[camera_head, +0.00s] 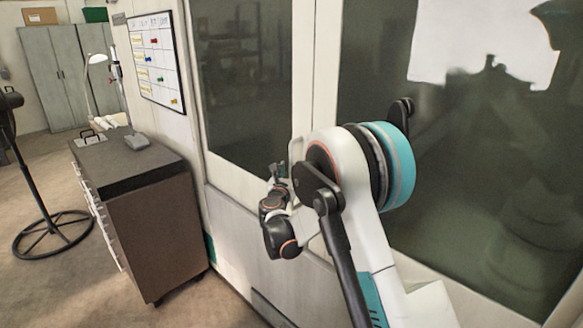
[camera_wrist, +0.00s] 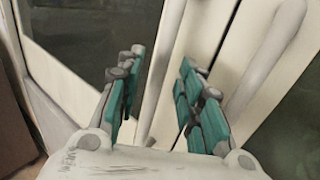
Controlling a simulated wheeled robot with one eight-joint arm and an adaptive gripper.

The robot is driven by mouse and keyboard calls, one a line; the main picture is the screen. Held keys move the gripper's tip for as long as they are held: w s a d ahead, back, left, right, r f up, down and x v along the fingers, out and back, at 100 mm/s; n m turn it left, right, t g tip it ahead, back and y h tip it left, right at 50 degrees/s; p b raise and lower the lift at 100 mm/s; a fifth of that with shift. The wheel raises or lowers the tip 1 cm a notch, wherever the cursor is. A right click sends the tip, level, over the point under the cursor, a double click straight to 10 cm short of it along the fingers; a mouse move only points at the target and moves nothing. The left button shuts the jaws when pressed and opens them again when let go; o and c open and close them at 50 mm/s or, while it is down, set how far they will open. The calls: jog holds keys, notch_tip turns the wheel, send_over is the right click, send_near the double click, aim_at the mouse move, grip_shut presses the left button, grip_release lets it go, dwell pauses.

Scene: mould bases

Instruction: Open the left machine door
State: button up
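The left machine door (camera_head: 240,140) is a pale framed panel with a dark window, and it looks closed against the right door (camera_head: 325,70). In the wrist view a pale upright handle bar (camera_wrist: 170,40) runs between the two teal-padded fingers of my gripper (camera_wrist: 159,82). The fingers are spread, with a gap showing on both sides of the bar. A second pale bar (camera_wrist: 268,58) stands to the right, outside the fingers. In the head view my gripper (camera_head: 279,171) is at the door seam, small and partly hidden by my arm.
A dark-topped drawer cabinet (camera_head: 155,225) stands left of the machine, with a lamp (camera_head: 97,60) behind it. A black round-based stand (camera_head: 45,215) is at the far left. Floor is open between stand and cabinet.

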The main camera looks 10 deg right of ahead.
aim_at(291, 168)
jog(key=shift+x, duration=2)
jog(key=shift+c, duration=0.3)
grip_shut()
